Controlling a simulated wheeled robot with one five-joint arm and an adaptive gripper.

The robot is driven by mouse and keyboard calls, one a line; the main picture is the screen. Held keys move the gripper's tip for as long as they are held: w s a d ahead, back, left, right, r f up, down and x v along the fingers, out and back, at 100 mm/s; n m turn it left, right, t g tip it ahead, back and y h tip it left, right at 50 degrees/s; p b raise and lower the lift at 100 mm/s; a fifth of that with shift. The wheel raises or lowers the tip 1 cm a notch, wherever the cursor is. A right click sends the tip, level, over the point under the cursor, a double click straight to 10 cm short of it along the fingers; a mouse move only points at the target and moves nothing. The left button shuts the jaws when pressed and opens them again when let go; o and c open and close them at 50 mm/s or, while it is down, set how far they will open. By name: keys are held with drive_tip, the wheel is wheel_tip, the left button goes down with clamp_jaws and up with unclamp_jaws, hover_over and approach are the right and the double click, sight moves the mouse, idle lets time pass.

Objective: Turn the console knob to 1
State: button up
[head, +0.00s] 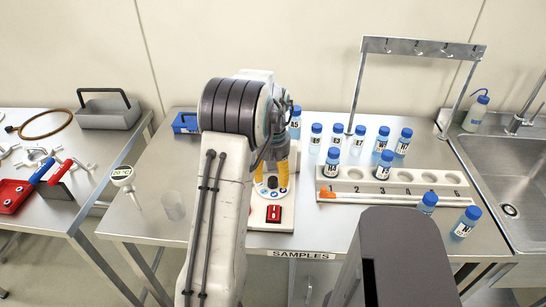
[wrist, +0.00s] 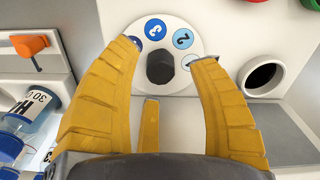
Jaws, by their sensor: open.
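The dark console knob (wrist: 160,68) stands in the middle of a white round dial (wrist: 168,22) in the wrist view. Blue discs marked 3 (wrist: 155,29) and 2 (wrist: 182,38) show on the dial. Two more discs, at its sides, are partly hidden by the fingers, and their numbers cannot be read. No pointer mark on the knob can be made out. My gripper (wrist: 167,58) is open, with yellow fingers on either side of the knob and gaps between. In the head view, my gripper (head: 271,176) is over the console (head: 255,222), partly hidden by my arm.
A red switch (head: 273,214) is at the console's front. Right of it stand a white sample rack (head: 340,187), several blue-capped bottles and a rod (head: 400,198) with an orange end. A metal hook stand (head: 357,90) rises behind. A clear beaker (head: 173,206) stands left.

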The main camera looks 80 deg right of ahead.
sight(273, 179)
wheel_tip(273, 179, up, 10)
idle(0.5)
drive_tip(key=shift+w+f, duration=0.1)
idle(0.6)
